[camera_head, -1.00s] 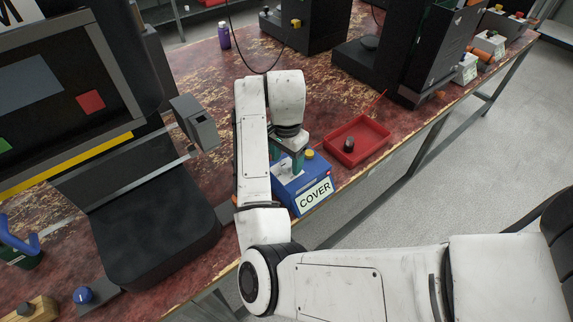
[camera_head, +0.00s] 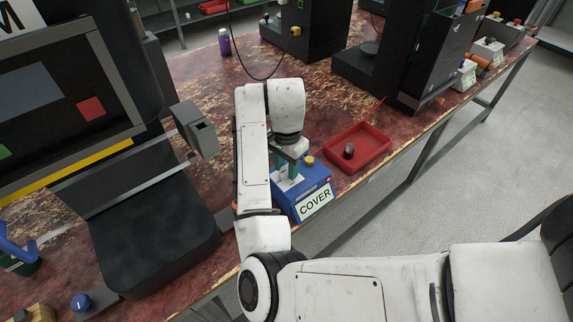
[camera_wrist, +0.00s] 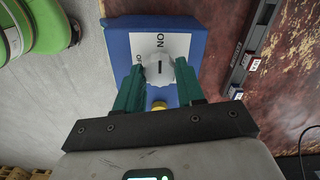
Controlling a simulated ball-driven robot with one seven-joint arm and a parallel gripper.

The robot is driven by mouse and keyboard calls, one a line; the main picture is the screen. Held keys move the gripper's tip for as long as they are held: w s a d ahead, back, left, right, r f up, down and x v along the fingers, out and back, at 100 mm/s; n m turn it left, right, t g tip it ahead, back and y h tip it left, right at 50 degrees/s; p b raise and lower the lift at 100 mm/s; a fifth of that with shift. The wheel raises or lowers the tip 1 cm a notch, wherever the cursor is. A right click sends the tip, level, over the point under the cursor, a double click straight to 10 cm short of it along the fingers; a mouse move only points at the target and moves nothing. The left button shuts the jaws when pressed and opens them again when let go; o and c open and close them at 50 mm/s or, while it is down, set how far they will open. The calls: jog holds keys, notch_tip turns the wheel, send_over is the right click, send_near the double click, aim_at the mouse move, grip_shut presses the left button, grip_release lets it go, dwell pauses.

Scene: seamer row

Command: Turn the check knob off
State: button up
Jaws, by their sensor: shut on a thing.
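A blue box (camera_head: 306,207) with a white front label reading COVER stands near the front edge of the workbench. In the wrist view, the box (camera_wrist: 117,45) has a white plate (camera_wrist: 180,45) with a larger ON mark and a smaller mark I cannot read. A white ridged knob (camera_wrist: 158,70) with a short dark pointer line sits on the plate. The green fingers of my gripper (camera_wrist: 160,78) are closed on its two sides. In the head view my gripper (camera_head: 290,166) is over the box top and hides the knob. A yellow button (camera_wrist: 159,105) is beside it.
A red tray (camera_head: 373,157) holding a dark object (camera_head: 348,151) is right of the box. A black machine (camera_head: 150,235) stands to the left. A purple bottle (camera_head: 225,42) is at the back. Open floor (camera_head: 440,195) lies beyond the bench's right edge.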

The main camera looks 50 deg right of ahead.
jog(key=shift+r+p, duration=0.1)
jog(key=shift+p, duration=0.2)
jog(key=n+p, duration=0.3)
jog(key=p, duration=0.1)
jog(key=shift+s+r+n, duration=0.1)
jog(key=shift+r+n, duration=0.1)
jog(key=shift+n, duration=0.2)
jog(key=n+p, duration=0.5)
jog(key=p, duration=0.2)
jog(key=n+p, duration=0.3)
jog(key=n, duration=0.2)
jog(key=shift+f+p, duration=0.15)
jog(key=shift+p, duration=0.2)
jog(key=shift+f+n+p, duration=0.15)
jog(key=shift+n+p, duration=0.45)
jog(key=shift+n, duration=1.5)
jog(key=o, duration=1)
